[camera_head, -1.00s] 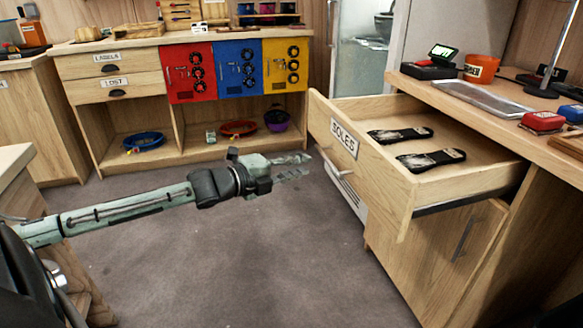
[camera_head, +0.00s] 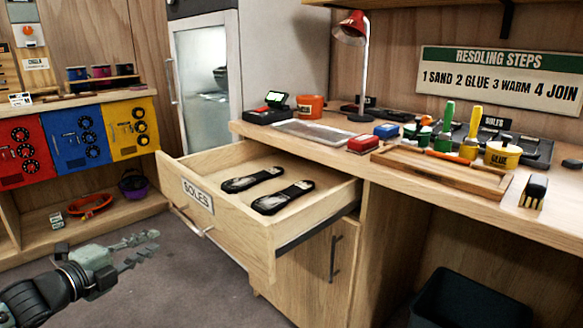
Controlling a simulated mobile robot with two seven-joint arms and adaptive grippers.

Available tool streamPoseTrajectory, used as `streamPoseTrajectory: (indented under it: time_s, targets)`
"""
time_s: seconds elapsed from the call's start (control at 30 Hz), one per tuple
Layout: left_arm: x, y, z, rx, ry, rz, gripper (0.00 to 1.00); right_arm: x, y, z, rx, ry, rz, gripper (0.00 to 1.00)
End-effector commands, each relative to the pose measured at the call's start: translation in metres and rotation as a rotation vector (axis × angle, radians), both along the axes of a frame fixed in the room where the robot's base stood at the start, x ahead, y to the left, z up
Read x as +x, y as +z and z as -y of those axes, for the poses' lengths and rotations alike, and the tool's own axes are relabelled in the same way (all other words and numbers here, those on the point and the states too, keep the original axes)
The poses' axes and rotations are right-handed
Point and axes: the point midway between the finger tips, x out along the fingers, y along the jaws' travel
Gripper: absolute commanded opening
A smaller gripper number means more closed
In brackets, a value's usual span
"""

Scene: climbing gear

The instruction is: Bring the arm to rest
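My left gripper (camera_head: 138,249) is at the lower left of the head view, over the floor, in front of the drawer and apart from it. Its fingers are spread with a gap between them, and nothing is held. My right gripper does not show. The drawer labelled SOLES (camera_head: 230,224) stands pulled out from the workbench. Two dark soles lie side by side inside it, a left one (camera_head: 252,180) and a right one (camera_head: 283,197).
The workbench top (camera_head: 335,149) holds a red lamp (camera_head: 352,27), an orange pot (camera_head: 310,106), a wooden tray (camera_head: 440,171) and glue tools. A dark bin (camera_head: 470,302) stands under it. Red, blue and yellow lockers (camera_head: 130,128) are at left. The floor (camera_head: 190,290) before the drawer is clear.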

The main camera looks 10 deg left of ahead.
Motion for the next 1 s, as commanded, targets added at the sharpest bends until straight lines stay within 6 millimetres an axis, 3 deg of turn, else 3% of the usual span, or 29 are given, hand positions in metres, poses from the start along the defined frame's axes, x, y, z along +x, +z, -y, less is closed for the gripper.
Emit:
streamPoseTrajectory:
  time_s: [0.17,0.27,0.4,0.5,0.6,0.73,1.0]
  targets:
    - [-0.031,-0.086,-0.005,-0.217,0.217,-0.215,0.19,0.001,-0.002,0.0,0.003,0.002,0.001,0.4]
    - [-0.067,-0.152,0.001,-0.396,0.416,-0.387,0.19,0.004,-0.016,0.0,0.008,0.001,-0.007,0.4]
    - [-0.132,-0.232,0.028,-0.633,0.72,-0.614,0.19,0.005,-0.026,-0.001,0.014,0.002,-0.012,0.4]
    - [-0.179,-0.271,0.056,-0.771,0.93,-0.745,0.19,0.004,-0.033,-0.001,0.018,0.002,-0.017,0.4]
    - [-0.218,-0.295,0.083,-0.867,1.106,-0.842,0.19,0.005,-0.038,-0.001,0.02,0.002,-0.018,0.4]
    - [-0.25,-0.309,0.106,-0.936,1.255,-0.914,0.19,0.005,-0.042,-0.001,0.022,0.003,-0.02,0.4]
    - [-0.263,-0.313,0.115,-0.956,1.313,-0.938,0.19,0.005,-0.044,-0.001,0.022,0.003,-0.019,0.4]
